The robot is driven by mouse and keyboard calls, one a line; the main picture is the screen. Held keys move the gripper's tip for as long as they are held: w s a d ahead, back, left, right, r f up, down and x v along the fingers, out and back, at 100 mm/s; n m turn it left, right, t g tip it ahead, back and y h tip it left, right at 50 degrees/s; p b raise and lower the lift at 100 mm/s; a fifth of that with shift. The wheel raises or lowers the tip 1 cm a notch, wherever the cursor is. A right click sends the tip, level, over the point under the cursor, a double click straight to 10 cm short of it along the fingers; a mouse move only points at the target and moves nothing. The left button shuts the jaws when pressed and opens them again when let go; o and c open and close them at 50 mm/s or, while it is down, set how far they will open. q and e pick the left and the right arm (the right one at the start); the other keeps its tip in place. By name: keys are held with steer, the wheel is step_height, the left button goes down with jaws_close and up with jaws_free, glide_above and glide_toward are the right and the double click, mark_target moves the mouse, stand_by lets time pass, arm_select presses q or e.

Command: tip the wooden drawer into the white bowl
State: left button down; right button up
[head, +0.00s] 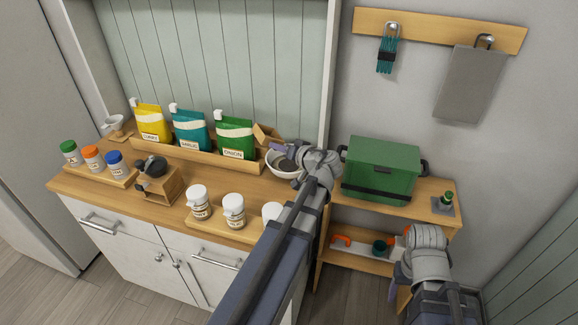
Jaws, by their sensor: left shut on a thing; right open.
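The small wooden drawer (267,134) is tilted in the air above the left rear of the white bowl (284,173). My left gripper (287,147) reaches over the bowl from the right and is shut on the drawer; its fingers are small and partly hidden. The bowl stands on the wooden counter, with something dark inside it. My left wrist covers the bowl's right side. My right gripper (398,247) is open and empty, low at the right by the shelf's lower board; its fingers are hard to make out.
A wooden grinder (160,185) stands on the counter's left. Yellow, teal and green pouches (235,138) line the rack behind. White jars (233,211) stand in front, partly behind my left arm. A green box (382,168) sits on the shelf to the right.

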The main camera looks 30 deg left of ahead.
arm_select(q)
step_height(320, 180, up, 4)
steer(key=n+t+h+p, duration=0.1)
steer(key=n+p, duration=0.1)
steer(key=n+t+h+p, duration=0.1)
steer(key=n+p, duration=0.1)
steer(key=p, duration=0.1)
steer(key=shift+n, duration=0.3)
stand_by(0.3)
